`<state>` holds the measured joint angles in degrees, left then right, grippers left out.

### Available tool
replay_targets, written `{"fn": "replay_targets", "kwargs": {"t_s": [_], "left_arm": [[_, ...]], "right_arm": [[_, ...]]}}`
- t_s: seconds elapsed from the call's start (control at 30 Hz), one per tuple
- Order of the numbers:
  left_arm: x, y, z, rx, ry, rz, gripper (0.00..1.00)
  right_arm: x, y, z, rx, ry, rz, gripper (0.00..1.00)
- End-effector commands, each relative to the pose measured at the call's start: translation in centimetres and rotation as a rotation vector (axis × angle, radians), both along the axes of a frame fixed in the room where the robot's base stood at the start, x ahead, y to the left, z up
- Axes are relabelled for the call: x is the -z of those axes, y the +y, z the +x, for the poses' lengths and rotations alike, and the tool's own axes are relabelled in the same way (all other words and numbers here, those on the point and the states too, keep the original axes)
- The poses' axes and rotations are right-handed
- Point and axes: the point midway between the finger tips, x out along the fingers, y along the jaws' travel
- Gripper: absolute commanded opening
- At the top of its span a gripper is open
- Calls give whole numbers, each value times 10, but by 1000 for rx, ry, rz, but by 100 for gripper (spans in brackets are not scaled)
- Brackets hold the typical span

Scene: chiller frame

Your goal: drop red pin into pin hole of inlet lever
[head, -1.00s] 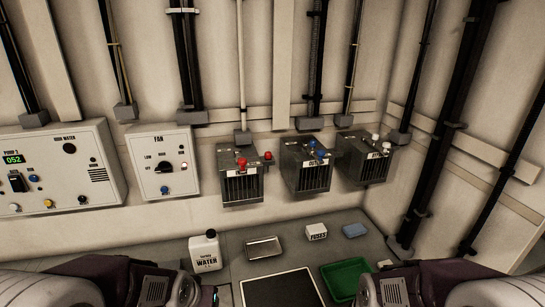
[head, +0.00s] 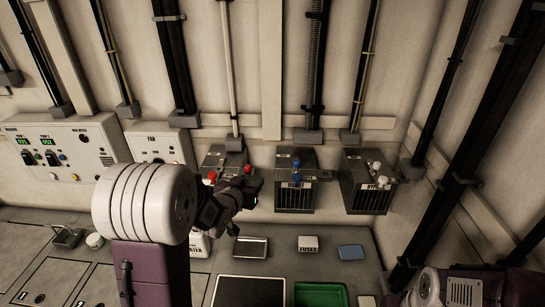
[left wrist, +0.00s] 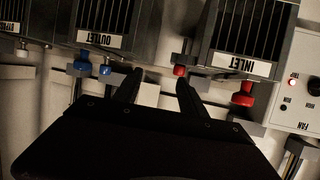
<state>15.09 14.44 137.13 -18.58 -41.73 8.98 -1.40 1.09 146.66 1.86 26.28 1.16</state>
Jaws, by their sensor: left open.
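The inlet box (head: 222,160) is mostly behind my left arm in the head view. Its INLET label shows upside down in the left wrist view (left wrist: 240,64). A larger red knob (head: 212,175), apparently the inlet lever's, also shows in the left wrist view (left wrist: 243,95). The small red pin (head: 248,168) stands apart from it, beside the box; it also shows in the left wrist view (left wrist: 180,70). My left gripper (head: 252,187) is open and empty, one fingertip close to the pin in the left wrist view (left wrist: 159,78). I cannot make out the pin hole. My right gripper is out of view.
The outlet box (head: 295,185) with blue knobs and a third box (head: 368,188) with white knobs stand to the right. The fan panel (head: 160,145) is left. On the bench are a metal tray (head: 251,248), a fuses box (head: 308,243), a blue block (head: 351,252) and a green tray (head: 320,287).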

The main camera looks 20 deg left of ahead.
Motion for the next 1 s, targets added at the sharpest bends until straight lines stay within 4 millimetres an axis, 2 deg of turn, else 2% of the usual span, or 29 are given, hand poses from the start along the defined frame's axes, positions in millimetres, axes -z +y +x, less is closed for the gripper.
{"fn": "replay_targets", "kwargs": {"t_s": [0.03, 0.1, 0.37, 0.6, 0.8, 1.0], "left_arm": [[-11, 9, -1, -18, 10, -2, 49], [-13, 18, -3, -38, 18, -4, 49], [-14, 30, -6, -65, 28, -7, 49], [-3, 32, 23, -62, 30, -8, 49], [1, 33, 31, -64, 28, -7, 49], [8, 38, 59, -63, 31, -8, 49]], "right_arm": [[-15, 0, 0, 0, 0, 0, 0], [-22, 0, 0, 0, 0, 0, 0], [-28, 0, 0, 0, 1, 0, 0], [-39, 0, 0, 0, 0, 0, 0], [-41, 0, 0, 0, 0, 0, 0], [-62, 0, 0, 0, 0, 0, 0]]}}
